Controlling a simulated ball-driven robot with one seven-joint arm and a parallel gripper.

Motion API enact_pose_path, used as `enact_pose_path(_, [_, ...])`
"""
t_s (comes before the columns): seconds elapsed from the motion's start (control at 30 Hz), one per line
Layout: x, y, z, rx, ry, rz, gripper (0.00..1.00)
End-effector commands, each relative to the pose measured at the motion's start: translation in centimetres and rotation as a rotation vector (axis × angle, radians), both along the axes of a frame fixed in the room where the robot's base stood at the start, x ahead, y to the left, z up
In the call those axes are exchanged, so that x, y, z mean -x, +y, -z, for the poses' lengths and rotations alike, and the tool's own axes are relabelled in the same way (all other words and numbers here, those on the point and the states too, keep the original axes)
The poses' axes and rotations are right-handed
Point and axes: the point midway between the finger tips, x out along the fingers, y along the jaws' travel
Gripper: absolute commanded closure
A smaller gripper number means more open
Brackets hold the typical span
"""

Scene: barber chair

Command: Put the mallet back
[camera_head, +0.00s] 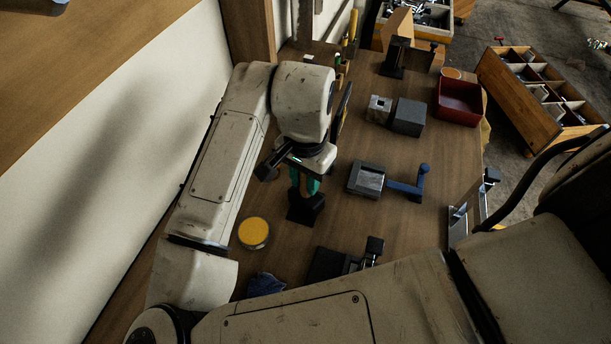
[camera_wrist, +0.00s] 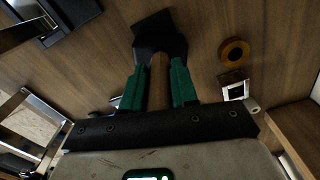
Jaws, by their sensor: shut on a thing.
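The mallet has a dark, blocky head (camera_head: 306,208) and a brown wooden handle (camera_wrist: 158,85). My gripper (camera_head: 306,183) points down over the wooden workbench with its green fingers. In the wrist view my gripper (camera_wrist: 158,88) is shut on the handle, one finger on each side. The head (camera_wrist: 158,35) lies beyond the fingertips, towards the bench. I cannot tell whether it touches the bench top. In the head camera view, my wrist and fingers hide the handle.
A yellow-topped tin (camera_head: 254,232) and a blue cloth (camera_head: 265,285) lie left and near. A grey vise (camera_head: 367,180) with a blue handle stands to the right. Blocks (camera_head: 408,117) and a red bin (camera_head: 458,102) sit farther back. A compartment box (camera_head: 540,95) is at right.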

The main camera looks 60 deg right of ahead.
Motion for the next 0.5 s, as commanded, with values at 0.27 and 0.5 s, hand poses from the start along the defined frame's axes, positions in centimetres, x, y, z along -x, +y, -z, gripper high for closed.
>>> enact_pose_path(0.27, [-0.01, 0.0, 0.28, 0.0, 0.0, -0.001, 0.57])
enact_pose_path(0.5, [-0.01, 0.0, 0.27, 0.0, 0.0, -0.001, 0.46])
